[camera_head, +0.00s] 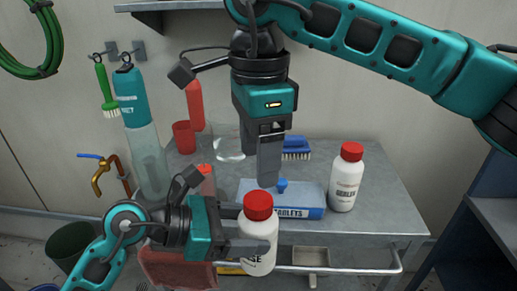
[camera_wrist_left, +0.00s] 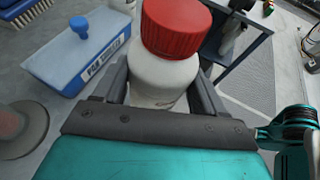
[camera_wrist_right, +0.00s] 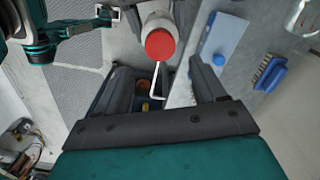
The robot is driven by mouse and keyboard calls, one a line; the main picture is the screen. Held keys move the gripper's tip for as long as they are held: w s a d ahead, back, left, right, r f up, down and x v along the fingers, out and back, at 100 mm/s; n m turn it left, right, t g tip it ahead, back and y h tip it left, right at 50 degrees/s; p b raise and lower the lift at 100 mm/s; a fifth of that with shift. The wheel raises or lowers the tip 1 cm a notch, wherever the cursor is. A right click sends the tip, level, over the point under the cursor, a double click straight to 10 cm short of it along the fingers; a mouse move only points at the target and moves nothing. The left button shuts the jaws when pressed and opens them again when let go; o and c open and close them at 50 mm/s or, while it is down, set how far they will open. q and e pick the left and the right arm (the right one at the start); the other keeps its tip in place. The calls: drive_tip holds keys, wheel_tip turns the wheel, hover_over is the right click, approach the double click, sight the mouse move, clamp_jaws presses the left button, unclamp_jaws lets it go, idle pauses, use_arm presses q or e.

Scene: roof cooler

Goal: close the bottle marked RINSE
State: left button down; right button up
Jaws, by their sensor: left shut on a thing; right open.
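The white bottle with a red cap (camera_head: 258,206) is held upright over the front edge of the table. Only the letters "SE" of its label show past a finger. My left gripper (camera_head: 254,240) is shut on the bottle's body. In the left wrist view the bottle (camera_wrist_left: 160,78) stands between the fingers, its red cap (camera_wrist_left: 175,28) on top; I cannot tell how tight the cap is. My right gripper (camera_head: 270,180) is open and empty, pointing down above and behind the bottle. In the right wrist view the red cap (camera_wrist_right: 160,44) lies beyond the open fingers (camera_wrist_right: 165,80).
A second white, red-capped bottle (camera_head: 346,178) with a different label stands at the table's right. A blue and white box (camera_head: 300,196) lies behind the held bottle. A blue brush (camera_head: 297,148), a red cup (camera_head: 184,137) and a tall teal-topped bottle (camera_head: 143,140) are farther back or left.

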sight(258, 199)
drive_tip(key=shift+f, duration=4.05)
drive_tip(key=c, duration=1.1)
drive_tip(key=shift+m, duration=0.9)
drive_tip(key=o, duration=1.2)
drive_tip(key=shift+o, duration=0.2)
wheel_tip(258, 199, up, 12)
